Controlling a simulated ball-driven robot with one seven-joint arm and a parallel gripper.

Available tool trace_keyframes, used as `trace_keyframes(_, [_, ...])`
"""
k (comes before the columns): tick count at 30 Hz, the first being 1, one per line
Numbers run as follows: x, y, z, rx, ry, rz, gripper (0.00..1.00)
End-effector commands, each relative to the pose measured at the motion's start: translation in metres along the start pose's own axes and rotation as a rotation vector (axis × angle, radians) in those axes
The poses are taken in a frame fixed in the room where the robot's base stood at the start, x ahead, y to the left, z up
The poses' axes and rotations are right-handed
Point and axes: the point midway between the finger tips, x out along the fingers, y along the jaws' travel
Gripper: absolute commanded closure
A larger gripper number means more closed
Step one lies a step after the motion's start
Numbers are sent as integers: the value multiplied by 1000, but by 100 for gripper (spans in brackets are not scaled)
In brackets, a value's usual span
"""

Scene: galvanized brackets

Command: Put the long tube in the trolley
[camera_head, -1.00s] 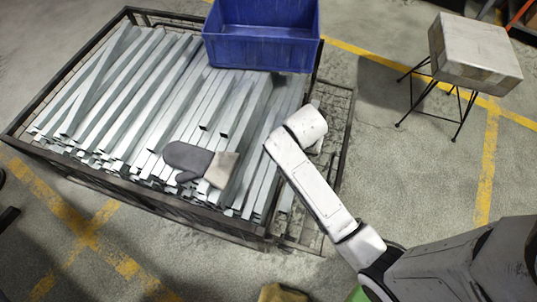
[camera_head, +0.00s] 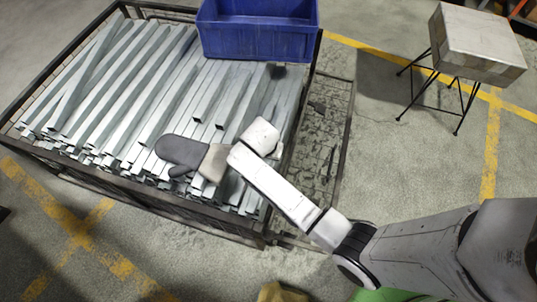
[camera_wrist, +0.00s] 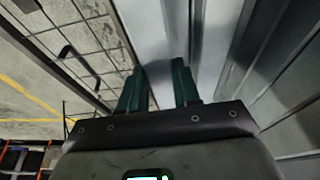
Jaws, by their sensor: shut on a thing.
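The trolley is a black-framed mesh cage (camera_head: 171,207) holding many long pale grey metal tubes (camera_head: 95,85) laid side by side. In the head view my arm reaches over its right part, and its end hides my gripper. In the wrist view my gripper (camera_wrist: 158,82) has two green fingers close together, shut on a long pale tube (camera_wrist: 143,30) that runs away from it. Other tubes (camera_wrist: 290,60) lie to its right, and the mesh side (camera_wrist: 75,40) is to its left. The held tube's far end cannot be seen.
A blue crate (camera_head: 258,32) sits at the back of the cage. A grey glove (camera_head: 182,152) lies on the tubes beside my arm. A box (camera_head: 476,40) stands on a wire-legged stool at the back right. The floor between stool and cage is mostly clear.

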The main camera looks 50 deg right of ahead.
Motion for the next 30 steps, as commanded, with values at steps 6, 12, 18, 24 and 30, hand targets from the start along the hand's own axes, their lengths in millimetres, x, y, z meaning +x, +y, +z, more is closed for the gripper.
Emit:
trace_keyframes(6, [1,-1,0,1,3,-2,100])
trace_keyframes(12, [4,-1,1,0,2,-2,100])
trace_keyframes(18, [4,0,1,0,0,-1,50])
trace_keyframes(24, [4,0,1,0,0,-1,43])
trace_keyframes(30, [-1,0,0,0,1,-1,43])
